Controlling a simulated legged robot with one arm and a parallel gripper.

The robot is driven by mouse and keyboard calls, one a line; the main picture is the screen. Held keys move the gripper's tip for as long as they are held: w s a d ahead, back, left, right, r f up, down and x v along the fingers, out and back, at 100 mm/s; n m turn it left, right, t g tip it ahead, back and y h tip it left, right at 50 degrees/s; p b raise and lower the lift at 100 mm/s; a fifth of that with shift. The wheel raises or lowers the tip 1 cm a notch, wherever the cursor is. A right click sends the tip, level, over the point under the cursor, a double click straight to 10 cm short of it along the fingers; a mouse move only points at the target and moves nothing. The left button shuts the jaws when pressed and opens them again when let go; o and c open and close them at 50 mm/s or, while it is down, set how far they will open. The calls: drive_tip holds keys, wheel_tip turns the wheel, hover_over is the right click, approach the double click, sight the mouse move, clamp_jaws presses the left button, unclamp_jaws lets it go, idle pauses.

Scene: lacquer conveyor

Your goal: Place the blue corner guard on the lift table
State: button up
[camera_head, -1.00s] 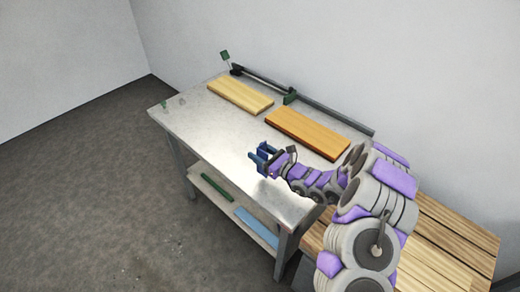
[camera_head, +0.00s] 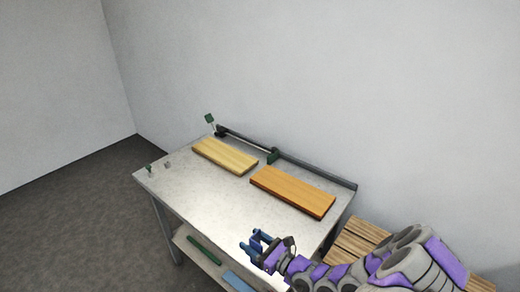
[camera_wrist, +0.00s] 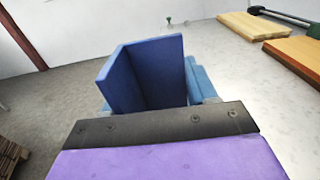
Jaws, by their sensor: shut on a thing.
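The blue corner guard, a dark blue L-shaped piece, shows upright in the wrist view (camera_wrist: 152,72). My gripper (camera_head: 256,245) is shut on it, with lighter blue finger parts beside and behind it. In the head view the guard and fingers blend into one small blue shape near the front right of the table. The grey metal-topped table (camera_head: 205,195) stands against the wall and is the only table in view. In the wrist view the guard appears in front of the tabletop; whether it touches the top cannot be told.
A pale board (camera_head: 225,155) and an orange-brown board (camera_head: 292,190) lie toward the table's back. A rail with green blocks (camera_head: 300,168) runs along the rear edge. A lower shelf holds a green bar (camera_head: 204,250) and a light-blue strip (camera_head: 237,282). Wooden slats (camera_head: 352,246) are at right.

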drive_tip(key=w+d+r+m+t+h, duration=0.3)
drive_tip(key=d+r, duration=0.5)
drive_tip(key=r, duration=0.3)
drive_tip(key=w+d+r+m+t+h, duration=0.3)
drive_tip(key=w+d+r+m+h, duration=0.1)
drive_tip(key=d+r, duration=0.5)
drive_tip(key=shift+w+r+h, duration=0.8)
drive_tip(key=shift+r+h, duration=0.15)
drive_tip(key=shift+h, duration=0.05)
